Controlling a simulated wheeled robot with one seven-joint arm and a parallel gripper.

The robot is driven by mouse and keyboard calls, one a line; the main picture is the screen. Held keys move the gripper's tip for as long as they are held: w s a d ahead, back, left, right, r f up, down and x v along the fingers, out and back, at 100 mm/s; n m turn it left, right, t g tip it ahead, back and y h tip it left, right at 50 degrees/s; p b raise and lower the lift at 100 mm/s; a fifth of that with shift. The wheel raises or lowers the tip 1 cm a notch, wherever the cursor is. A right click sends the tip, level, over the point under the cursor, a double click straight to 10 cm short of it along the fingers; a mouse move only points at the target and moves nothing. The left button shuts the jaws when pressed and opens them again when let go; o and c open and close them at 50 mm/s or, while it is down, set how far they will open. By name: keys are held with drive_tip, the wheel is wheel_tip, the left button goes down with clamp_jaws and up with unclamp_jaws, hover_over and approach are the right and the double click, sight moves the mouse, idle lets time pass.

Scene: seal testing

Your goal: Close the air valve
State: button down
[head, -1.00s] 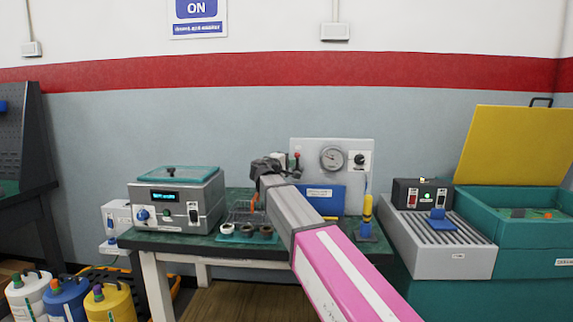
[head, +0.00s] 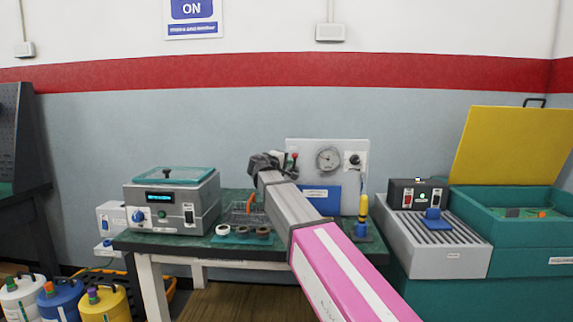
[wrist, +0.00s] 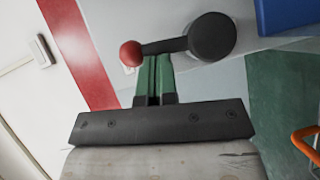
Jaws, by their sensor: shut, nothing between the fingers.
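The air valve's lever (wrist: 165,46) is a dark bar in the wrist view. It runs from a round black hub (wrist: 212,36) to a red ball knob (wrist: 131,53) at its left end. In the head view the red knob (head: 294,156) shows small on the pale gauge panel (head: 348,185), just right of my gripper. My gripper's green fingers (wrist: 153,70) are shut together with nothing between them. Their tips are at the lever, close to the red knob. I cannot tell whether they touch it. In the head view my wrist hides the fingers and part of the panel's left side.
The panel carries a round gauge (head: 328,159) and stands at the back of the green bench (head: 200,245). A grey tester (head: 172,203) is at the bench's left. A yellow-and-blue bottle (head: 362,215) stands at its right. An orange handle (wrist: 306,145) shows in the wrist view.

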drive_tip(key=d+m+g+y, duration=0.1)
drive_tip(key=d+m+y, duration=0.1)
drive_tip(key=m+y, duration=0.1)
drive_tip(key=d+f+m+g+y, duration=0.1)
drive_tip(key=d+m+y, duration=0.1)
drive_tip(key=m+y, duration=0.1)
drive_tip(key=d+f+m+y, duration=0.1)
drive_tip(key=d+m+y, duration=0.1)
drive_tip(key=d+m, duration=0.1)
drive_tip(key=shift+s+f+g+y, duration=0.15)
drive_tip(key=shift+f+g+y, duration=0.05)
drive_tip(key=shift+g+y, duration=0.2)
idle(0.4)
drive_tip(key=shift+d+f, duration=0.1)
drive_tip(key=shift+f, duration=0.05)
idle(0.5)
